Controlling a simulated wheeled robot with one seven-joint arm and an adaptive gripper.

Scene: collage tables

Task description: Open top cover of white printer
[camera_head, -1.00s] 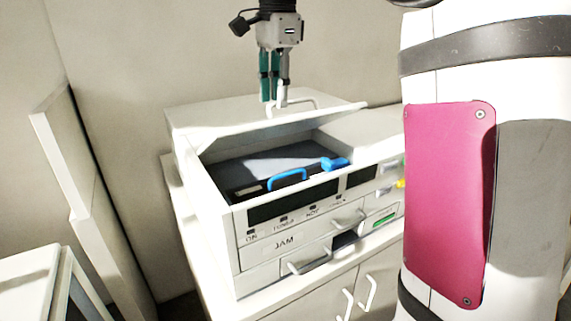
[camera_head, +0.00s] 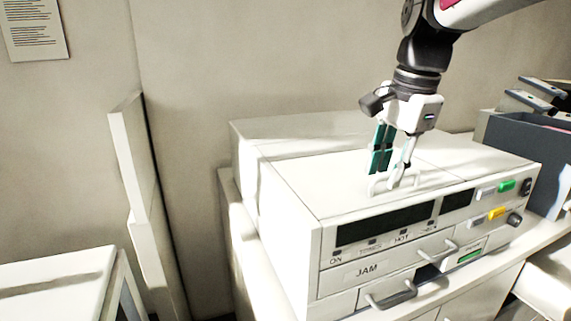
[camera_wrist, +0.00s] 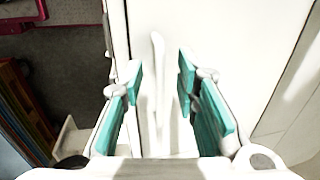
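The white printer (camera_head: 300,215) stands on a white cabinet, its front marked JAM. Its top cover (camera_head: 325,178) lies flat and looks closed, hiding the inside. A pale bar handle (camera_head: 374,183) stands on the cover near its front edge; it also shows in the wrist view (camera_wrist: 156,85). My gripper (camera_head: 392,176) points down at the handle from above. In the wrist view my gripper (camera_wrist: 158,75) has its green-padded fingers apart, one on each side of the handle, with gaps showing. It is open and holds nothing.
Coloured buttons (camera_head: 497,213) sit at the printer's front right, and grey drawer handles (camera_head: 392,293) stick out below. A dark grey tray (camera_head: 520,145) stands on the right. An upright white panel (camera_head: 135,160) is on the left. The wall is close behind.

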